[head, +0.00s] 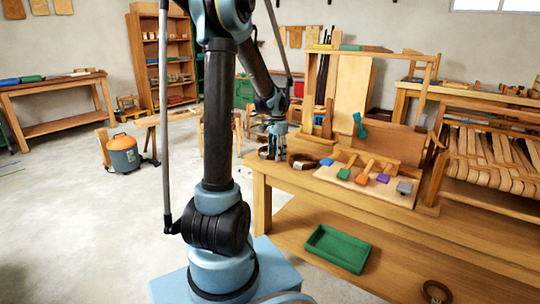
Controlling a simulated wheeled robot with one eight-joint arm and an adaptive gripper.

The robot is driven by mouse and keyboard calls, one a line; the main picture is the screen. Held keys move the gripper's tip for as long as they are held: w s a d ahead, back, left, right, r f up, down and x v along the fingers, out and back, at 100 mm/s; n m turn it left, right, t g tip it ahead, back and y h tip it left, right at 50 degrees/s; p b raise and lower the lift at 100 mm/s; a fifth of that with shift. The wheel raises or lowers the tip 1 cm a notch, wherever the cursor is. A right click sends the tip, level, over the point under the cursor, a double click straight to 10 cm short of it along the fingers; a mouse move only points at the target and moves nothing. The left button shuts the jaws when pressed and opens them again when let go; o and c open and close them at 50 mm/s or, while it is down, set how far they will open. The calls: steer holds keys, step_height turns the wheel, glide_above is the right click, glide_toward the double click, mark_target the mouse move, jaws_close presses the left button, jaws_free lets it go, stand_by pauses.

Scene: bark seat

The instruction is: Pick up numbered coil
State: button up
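My gripper (277,147) points down at the left end of the wooden workbench (262,172), far from the camera. A dark brown coil (265,153) lies at the bench's corner, right beside or under my gripper; I cannot tell if they touch. A second brown coil (302,161) lies just to the right on the bench top. A third brown coil (436,291) with a pale tag lies low at the bottom right. No number is readable on any coil. The fingers are too small to show whether they are open or shut.
A board with several coloured-ended wooden tools (363,179) and an upright wooden frame stand on the bench. A green tray (337,248) sits lower down. A woven-strap seat frame (492,150) stands right. An orange-grey canister (123,153) stands left on open floor.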

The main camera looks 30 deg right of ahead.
jaws_close()
